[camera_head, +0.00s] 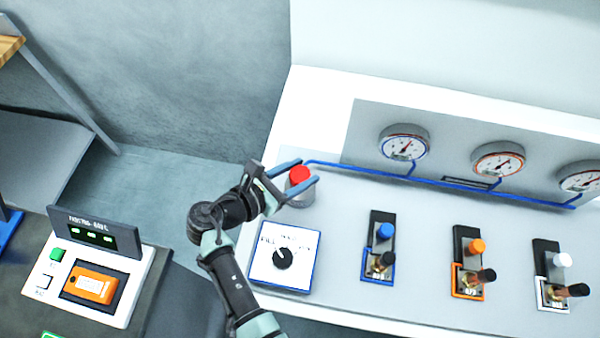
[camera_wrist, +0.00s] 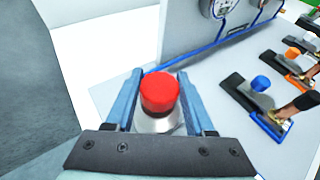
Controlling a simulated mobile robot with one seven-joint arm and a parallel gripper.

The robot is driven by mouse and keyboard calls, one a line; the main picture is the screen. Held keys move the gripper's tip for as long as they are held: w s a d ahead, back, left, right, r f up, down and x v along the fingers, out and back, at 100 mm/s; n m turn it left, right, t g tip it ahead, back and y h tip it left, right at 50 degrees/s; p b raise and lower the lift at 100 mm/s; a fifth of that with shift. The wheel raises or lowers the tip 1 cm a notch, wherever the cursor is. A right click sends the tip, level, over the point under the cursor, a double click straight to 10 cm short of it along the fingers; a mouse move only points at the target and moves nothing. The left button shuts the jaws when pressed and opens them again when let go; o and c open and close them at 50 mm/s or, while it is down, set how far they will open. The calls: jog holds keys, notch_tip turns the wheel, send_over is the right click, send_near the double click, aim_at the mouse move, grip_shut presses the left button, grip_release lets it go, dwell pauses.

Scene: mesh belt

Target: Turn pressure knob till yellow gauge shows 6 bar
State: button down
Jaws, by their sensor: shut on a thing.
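A red knob (camera_head: 299,174) on a grey metal base stands at the left end of the white panel. My gripper (camera_head: 308,170) has one blue finger on each side of it. The wrist view shows the red knob (camera_wrist: 160,92) between the fingers, shut on it. Three round gauges sit on the grey backboard: a blue-rimmed gauge (camera_head: 404,145) at left, an orange-rimmed gauge (camera_head: 498,160) in the middle and a third gauge (camera_head: 581,179) cut by the right edge. No rim looks plainly yellow. The needles are too small to read surely.
A black dial (camera_head: 283,258) on a blue-edged white plate sits below the red knob. Blue-, orange- and white-capped valves (camera_head: 381,245) stand in a row to the right. A blue pipe (camera_head: 440,181) runs under the gauges. A box with an orange module (camera_head: 91,284) is at lower left.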

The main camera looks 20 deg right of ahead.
jog(key=shift+f+m+g+h+b, duration=0.1)
jog(key=shift+m+g+h+b, duration=0.2)
jog(key=shift+m+g+b, duration=1.7)
jog(key=shift+m+g+p, duration=0.45)
jog(key=shift+m+g, duration=0.05)
jog(key=shift+g, duration=0.4)
jog(key=shift+c, duration=1.4)
grip_release()
jog(key=b+v, duration=0.1)
jog(key=v, duration=1.2)
